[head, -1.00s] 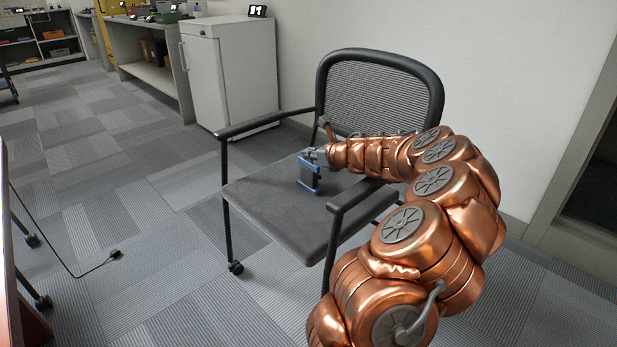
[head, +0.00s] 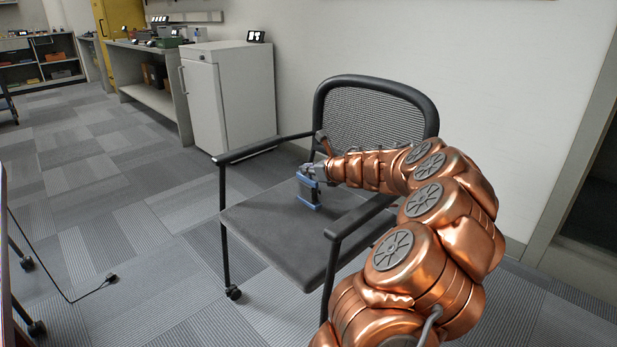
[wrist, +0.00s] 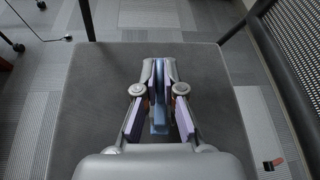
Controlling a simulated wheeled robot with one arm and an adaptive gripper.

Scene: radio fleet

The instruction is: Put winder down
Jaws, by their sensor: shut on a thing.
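The winder (head: 308,190) is a small grey and blue block held over the seat of the black chair (head: 265,235). My gripper (head: 314,172) reaches in from the right between the armrests and is shut on the winder's upper part. In the wrist view the winder (wrist: 159,100) stands as a narrow blue piece between the two fingers of my gripper (wrist: 159,72), with the dark seat (wrist: 90,110) around it. The winder looks slightly tilted in the head view. I cannot tell whether its lower edge touches the seat.
The chair's armrests (head: 265,150) and mesh back (head: 375,120) surround the seat, which looks otherwise bare. A white cabinet (head: 228,100) stands behind at the left. A cable (head: 75,295) lies on the floor at the left. A small red and dark item (wrist: 272,163) shows in the wrist view.

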